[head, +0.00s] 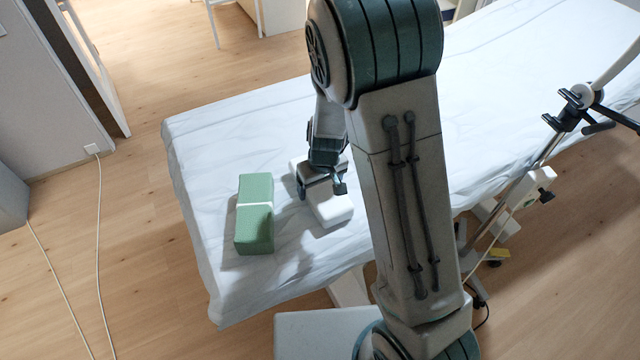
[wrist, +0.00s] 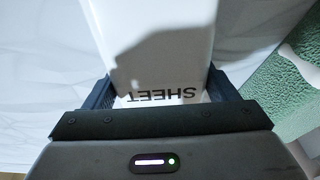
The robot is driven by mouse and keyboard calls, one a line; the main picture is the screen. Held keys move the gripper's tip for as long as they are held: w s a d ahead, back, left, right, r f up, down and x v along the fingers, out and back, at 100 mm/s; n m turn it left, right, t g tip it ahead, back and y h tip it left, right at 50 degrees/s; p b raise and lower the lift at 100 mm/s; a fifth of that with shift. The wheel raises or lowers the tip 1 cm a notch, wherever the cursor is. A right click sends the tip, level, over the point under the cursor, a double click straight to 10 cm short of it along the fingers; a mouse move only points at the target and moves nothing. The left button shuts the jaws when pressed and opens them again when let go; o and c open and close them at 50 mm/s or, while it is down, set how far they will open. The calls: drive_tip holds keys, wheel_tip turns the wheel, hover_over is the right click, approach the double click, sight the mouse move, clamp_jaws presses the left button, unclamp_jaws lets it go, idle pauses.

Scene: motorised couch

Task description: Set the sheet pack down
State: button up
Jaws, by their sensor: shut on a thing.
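The sheet pack (head: 331,208) is a white block on or just above the white-covered couch (head: 420,150), right of the green block. In the wrist view the sheet pack (wrist: 160,50) shows the word SHEET upside down near my gripper. My gripper (head: 322,190) is shut on the pack, with one dark finger on each side of it in the wrist view (wrist: 160,90). My arm hides part of the couch. I cannot tell whether the pack's underside touches the cover.
A green block (head: 255,230) with a white band sits on the couch left of the pack, close but apart. It also shows at the right of the wrist view (wrist: 285,85). A jointed metal stand (head: 545,150) is at the couch's right side. The couch's far left corner is clear.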

sight(324, 187)
drive_tip(key=shift+f, duration=0.2)
drive_tip(key=o, duration=1.1)
drive_tip(key=shift+r, duration=0.1)
drive_tip(key=shift+r, duration=0.4)
wheel_tip(324, 187, up, 11)
drive_tip(key=s+p, duration=0.1)
drive_tip(key=s, duration=0.1)
drive_tip(key=s+d+r+m, duration=0.1)
drive_tip(key=s+d+r, duration=0.2)
drive_tip(key=s, duration=0.2)
drive_tip(key=s+d+r+m+t, duration=0.1)
drive_tip(key=s+d+r+m, duration=0.1)
drive_tip(key=s+d+r, duration=0.2)
drive_tip(key=s+d+r+m, duration=0.1)
drive_tip(key=s+d+r, duration=0.2)
drive_tip(key=s, duration=0.4)
drive_tip(key=shift+d+r+m+h, duration=0.25)
drive_tip(key=shift+r+m+h, duration=0.15)
drive_tip(key=shift+r, duration=0.05)
